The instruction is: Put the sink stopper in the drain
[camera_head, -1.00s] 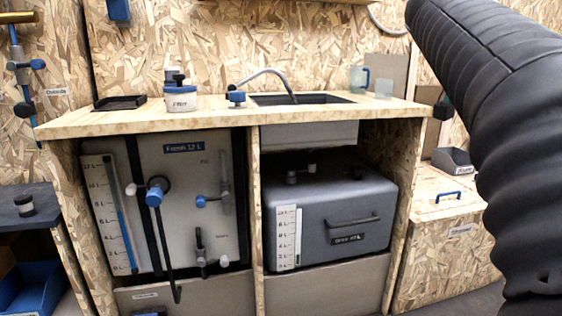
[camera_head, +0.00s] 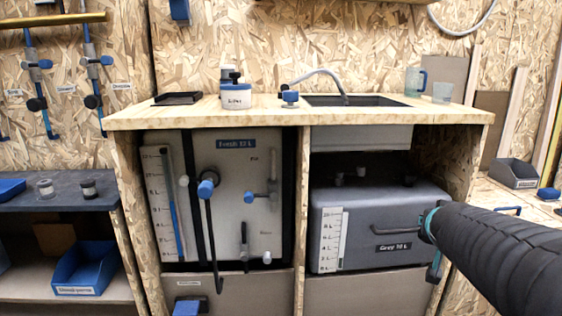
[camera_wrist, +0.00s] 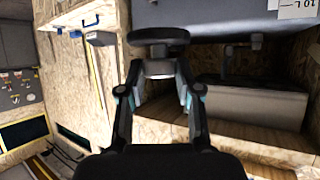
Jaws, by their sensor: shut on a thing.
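In the wrist view my gripper (camera_wrist: 159,73) is shut on the sink stopper (camera_wrist: 158,37), a dark round disc with a paler stem below it between the fingers. In the head view my gripper (camera_head: 431,236) is low at the right, in front of the grey water tank and below the counter; my black arm partly hides it. I cannot make out the stopper there. The sink (camera_head: 357,101) is a dark rectangular basin set in the counter, up and left of my gripper. Its drain is hidden by the low viewing angle.
A curved tap (camera_head: 322,76) reaches over the sink. The grey tank (camera_head: 372,222) stands below the sink.

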